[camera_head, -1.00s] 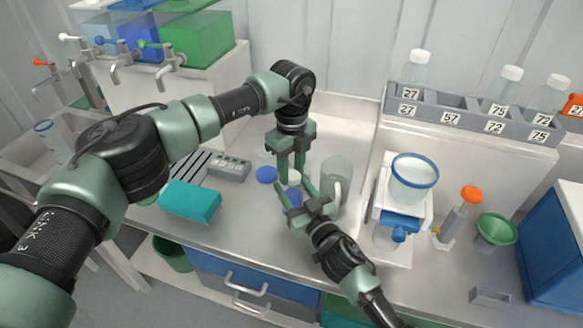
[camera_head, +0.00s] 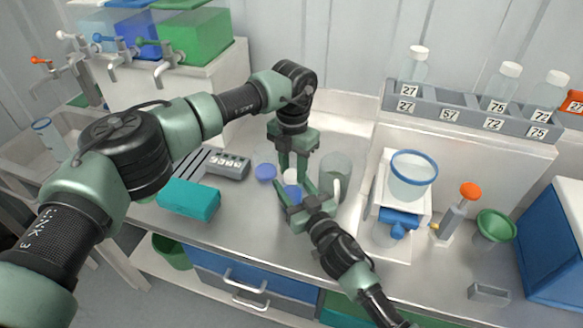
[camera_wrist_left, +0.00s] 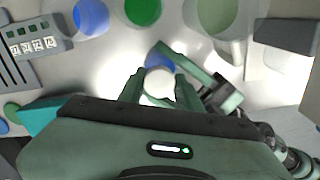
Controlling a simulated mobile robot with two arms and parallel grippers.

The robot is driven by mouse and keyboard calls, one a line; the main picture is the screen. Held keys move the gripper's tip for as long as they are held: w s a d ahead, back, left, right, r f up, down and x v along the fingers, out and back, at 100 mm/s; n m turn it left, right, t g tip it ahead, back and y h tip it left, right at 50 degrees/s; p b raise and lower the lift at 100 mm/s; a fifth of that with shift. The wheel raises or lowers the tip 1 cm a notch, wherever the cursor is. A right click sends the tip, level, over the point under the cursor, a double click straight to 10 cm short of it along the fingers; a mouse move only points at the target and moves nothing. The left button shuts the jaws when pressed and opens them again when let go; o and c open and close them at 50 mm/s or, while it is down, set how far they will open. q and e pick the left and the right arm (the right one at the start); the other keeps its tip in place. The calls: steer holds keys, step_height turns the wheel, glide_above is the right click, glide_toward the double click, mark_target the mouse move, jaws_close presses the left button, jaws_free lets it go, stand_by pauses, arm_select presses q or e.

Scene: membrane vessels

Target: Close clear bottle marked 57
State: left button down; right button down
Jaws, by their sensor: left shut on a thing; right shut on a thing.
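A small bottle with blue contents (camera_head: 292,191) stands upright on the bench in the middle of the head view. Its number cannot be read. My right gripper (camera_head: 294,198) is shut around its body from the front right. A white cap (camera_head: 291,176) sits at the bottle's mouth, and my left gripper (camera_head: 293,172) is shut on it from above. In the left wrist view the white cap (camera_wrist_left: 159,84) lies between the left fingertips, with blue (camera_wrist_left: 160,58) showing just beyond it. Whether the cap is seated on the thread cannot be told.
A clear beaker (camera_head: 336,172) stands close on the right. A vessel with blue contents (camera_head: 265,172) stands on the left, beside a grey keypad device (camera_head: 228,165) and a teal box (camera_head: 189,199). The rack (camera_head: 472,122) behind holds capped bottles; its 57 place is empty.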

arm_select(q)
steer(key=m, duration=0.5)
steer(key=shift+s, duration=0.1)
steer(key=m, duration=0.4)
steer(key=shift+m, duration=0.4)
steer(key=m, duration=0.4)
steer(key=shift+s+m, duration=0.1)
steer(key=shift+m, duration=0.3)
steer(key=m, duration=0.5)
steer(key=shift+s+m, duration=0.1)
steer(key=shift+m, duration=0.2)
steer(key=c, duration=0.9)
jaws_free()
step_height(320, 180, up, 12)
